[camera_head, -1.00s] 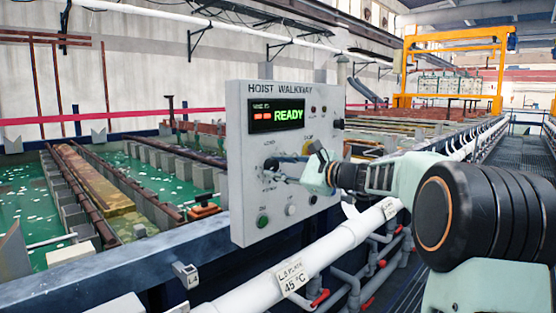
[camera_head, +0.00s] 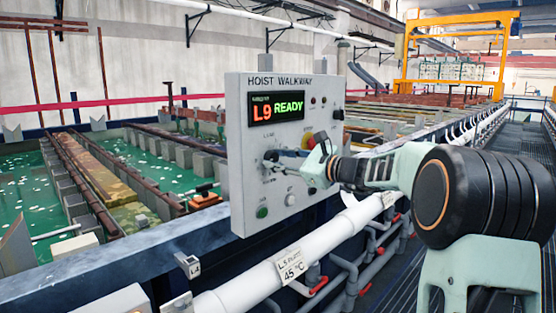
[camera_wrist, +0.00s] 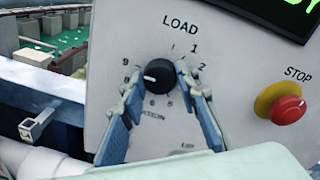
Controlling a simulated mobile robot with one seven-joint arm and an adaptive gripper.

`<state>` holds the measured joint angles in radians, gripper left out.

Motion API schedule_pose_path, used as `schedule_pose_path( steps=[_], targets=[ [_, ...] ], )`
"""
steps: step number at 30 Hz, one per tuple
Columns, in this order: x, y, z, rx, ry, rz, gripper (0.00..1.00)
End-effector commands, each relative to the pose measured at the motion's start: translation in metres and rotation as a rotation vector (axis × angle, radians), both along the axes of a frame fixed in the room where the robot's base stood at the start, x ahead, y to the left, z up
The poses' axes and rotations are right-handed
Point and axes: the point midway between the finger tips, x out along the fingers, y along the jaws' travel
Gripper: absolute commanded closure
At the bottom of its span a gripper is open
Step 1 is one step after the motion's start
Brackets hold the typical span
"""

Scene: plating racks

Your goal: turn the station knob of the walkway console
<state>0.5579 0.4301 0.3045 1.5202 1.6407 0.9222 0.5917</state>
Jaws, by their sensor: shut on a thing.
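The white mark on the knob points left, near the 9. My gripper (camera_wrist: 157,84) has its blue-padded fingers on the left and right sides of the knob, shut on it. In the head view my gripper (camera_head: 293,166) reaches the console from the right and partly hides the knob.
A red STOP button (camera_wrist: 288,109) on a yellow collar is right of the knob. A green button (camera_head: 262,212) and a white one (camera_head: 290,200) sit low on the panel. A white pipe (camera_head: 335,238) runs below the console. Green tanks (camera_head: 150,170) lie left.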

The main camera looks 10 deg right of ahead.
Motion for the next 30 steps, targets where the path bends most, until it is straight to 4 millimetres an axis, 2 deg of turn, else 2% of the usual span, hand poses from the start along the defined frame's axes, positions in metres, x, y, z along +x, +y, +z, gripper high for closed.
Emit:
schedule_pose_path(
  steps=[1,6,17,20,30],
  targets=[
    [0.0,0.0,0.0,0.002,0.001,0.0,0.7],
    [0.0,0.0,0.0,0.001,0.001,0.0,0.53],
    [-0.005,-0.005,0.001,-0.001,0.0,-0.003,0.53],
    [-0.017,-0.015,0.001,-0.002,0.0,-0.004,0.53],
    [-0.072,-0.058,0.006,-0.001,0.001,-0.003,0.53]
  ],
)
